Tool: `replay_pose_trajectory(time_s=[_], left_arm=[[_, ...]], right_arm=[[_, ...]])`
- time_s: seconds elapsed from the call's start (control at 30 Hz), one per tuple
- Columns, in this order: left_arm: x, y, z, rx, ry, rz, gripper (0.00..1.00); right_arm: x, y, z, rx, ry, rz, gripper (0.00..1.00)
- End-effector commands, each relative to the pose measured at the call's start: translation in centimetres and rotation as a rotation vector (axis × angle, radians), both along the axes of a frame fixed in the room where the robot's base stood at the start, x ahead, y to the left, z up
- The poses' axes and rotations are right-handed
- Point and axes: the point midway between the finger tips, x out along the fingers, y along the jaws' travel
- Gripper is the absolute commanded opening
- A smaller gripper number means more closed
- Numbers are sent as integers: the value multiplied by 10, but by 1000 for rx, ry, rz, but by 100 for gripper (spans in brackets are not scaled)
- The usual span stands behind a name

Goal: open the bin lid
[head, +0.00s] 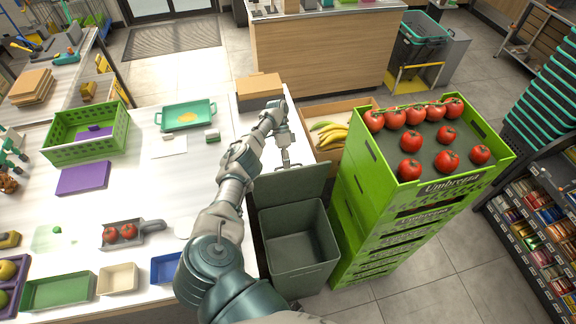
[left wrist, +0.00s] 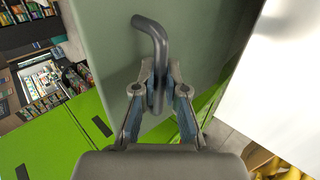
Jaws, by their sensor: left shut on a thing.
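The grey-green bin (head: 300,262) stands on the floor between the white counter and the green crates. Its lid (head: 292,186) is raised at the far side of the opening, and the bin's empty-looking inside shows. My left gripper (head: 287,164) is at the lid's far upper edge. In the left wrist view, the two fingers of my left gripper (left wrist: 158,88) are closed around the dark bent handle (left wrist: 152,32) in front of the lid's flat green face (left wrist: 205,45). My right gripper is in neither view.
A tall stack of green crates (head: 350,205) with tomatoes on top stands close to the bin's right. The white counter (head: 215,265) is close on its left. A cardboard box with bananas (head: 335,137) lies behind the lid.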

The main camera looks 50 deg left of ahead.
Motion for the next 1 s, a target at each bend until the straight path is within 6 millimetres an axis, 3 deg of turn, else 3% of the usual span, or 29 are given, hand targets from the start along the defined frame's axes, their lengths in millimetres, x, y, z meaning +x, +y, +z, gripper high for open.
replay_pose_trajectory(time_s=[0.1, 0.13, 0.23, 0.67, 0.8, 1.0], left_arm=[[-2, 0, -6, 6, 7, 1, 0], [-2, 0, -6, 7, 6, 1, 13], [-1, 0, -5, 6, 5, 2, 37], [1, 0, 8, 7, -4, 0, 37], [0, 1, 25, 7, -1, -1, 37], [2, 3, 66, 4, -1, 1, 37]], right_arm=[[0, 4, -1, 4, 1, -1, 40], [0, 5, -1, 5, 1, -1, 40], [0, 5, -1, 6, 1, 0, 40], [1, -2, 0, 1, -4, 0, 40], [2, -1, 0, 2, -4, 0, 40], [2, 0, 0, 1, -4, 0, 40]])
